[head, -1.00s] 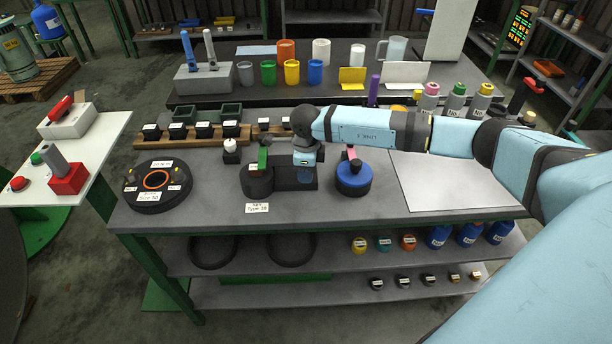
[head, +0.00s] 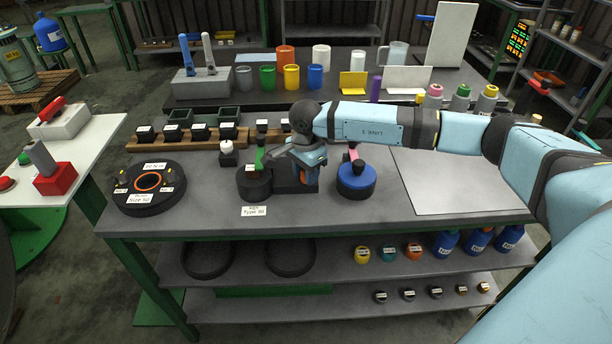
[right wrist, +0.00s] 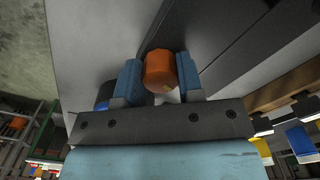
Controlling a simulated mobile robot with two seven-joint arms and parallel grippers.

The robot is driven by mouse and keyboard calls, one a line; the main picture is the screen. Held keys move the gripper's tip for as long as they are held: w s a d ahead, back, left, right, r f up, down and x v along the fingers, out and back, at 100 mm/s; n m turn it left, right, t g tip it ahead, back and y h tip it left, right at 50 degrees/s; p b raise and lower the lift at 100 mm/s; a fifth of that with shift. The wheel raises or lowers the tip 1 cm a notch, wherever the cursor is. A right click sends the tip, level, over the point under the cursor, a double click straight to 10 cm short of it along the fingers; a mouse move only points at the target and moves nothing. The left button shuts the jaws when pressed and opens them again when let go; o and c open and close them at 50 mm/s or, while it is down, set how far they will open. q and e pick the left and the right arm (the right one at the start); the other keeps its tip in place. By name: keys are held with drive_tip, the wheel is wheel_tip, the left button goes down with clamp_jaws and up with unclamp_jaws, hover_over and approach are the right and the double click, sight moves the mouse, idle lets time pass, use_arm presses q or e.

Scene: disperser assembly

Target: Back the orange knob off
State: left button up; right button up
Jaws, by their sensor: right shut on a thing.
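The orange knob (right wrist: 160,72) shows in the right wrist view between the two blue fingers of my right gripper (right wrist: 161,80), with a finger against each side. In the head view my right gripper (head: 312,162) is over a dark block (head: 290,186) at the middle of the bench, and it hides most of the knob there. My right gripper is shut on the knob. My left gripper is not in view.
A dark cylinder with a green handle (head: 254,182) stands close left of the gripper, and a blue-topped round part (head: 356,180) close right. A black ring fixture (head: 149,188) sits further left. A pale sheet (head: 447,180) on the right is clear.

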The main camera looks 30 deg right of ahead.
drive_tip(key=shift+n, duration=0.3)
idle(0.4)
drive_tip(key=o, duration=0.9)
drive_tip(key=shift+r, duration=0.1)
wheel_tip(320, 180, up, 14)
drive_tip(key=shift+f, duration=0.15)
